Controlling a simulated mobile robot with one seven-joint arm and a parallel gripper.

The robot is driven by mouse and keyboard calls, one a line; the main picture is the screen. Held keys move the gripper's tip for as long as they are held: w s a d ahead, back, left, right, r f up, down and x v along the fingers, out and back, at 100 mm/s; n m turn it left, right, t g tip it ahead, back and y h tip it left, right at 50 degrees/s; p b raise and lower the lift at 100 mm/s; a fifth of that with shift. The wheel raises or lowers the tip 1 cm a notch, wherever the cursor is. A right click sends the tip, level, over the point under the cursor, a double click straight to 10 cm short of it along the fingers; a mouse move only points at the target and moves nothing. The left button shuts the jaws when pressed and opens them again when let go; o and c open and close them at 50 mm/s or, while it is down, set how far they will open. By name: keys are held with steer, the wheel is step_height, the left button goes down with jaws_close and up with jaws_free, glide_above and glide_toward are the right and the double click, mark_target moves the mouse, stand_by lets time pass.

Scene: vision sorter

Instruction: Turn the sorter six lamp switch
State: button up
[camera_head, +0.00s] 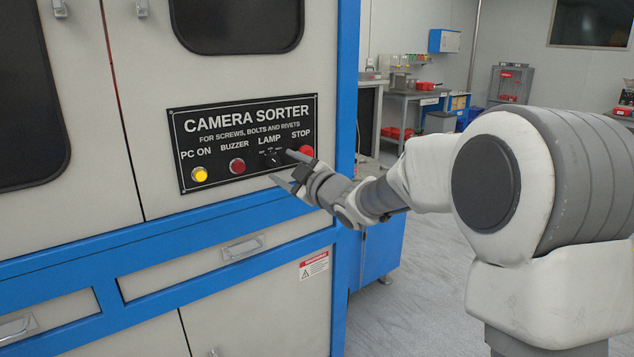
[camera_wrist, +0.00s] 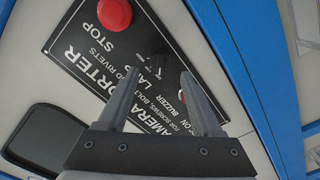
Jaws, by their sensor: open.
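The black lamp switch (camera_head: 272,158) is on the black control panel (camera_head: 219,172) under the word LAMP, between the buzzer button and the stop button. In the wrist view the panel (camera_wrist: 80,52) appears rotated, and the dark switch is hard to make out against it. My gripper (camera_head: 282,167) is open and empty, its fingers spread and pointing at the panel near the lamp switch. In the wrist view my gripper (camera_wrist: 160,74) has one finger on each side of the lamp area. I cannot tell whether the fingertips touch the panel, nor the switch's exact position.
The red stop button (camera_head: 306,152) is close beside my upper finger; it also shows in the wrist view (camera_wrist: 114,13). The red buzzer button (camera_head: 237,166) and lit yellow PC button (camera_head: 199,174) are left of the switch. A drawer handle (camera_head: 243,248) is below.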

steer(key=p+v, duration=0.2)
steer(key=v, duration=1.1)
steer(key=shift+s+d, duration=0.25)
steer(key=shift+s, duration=0.1)
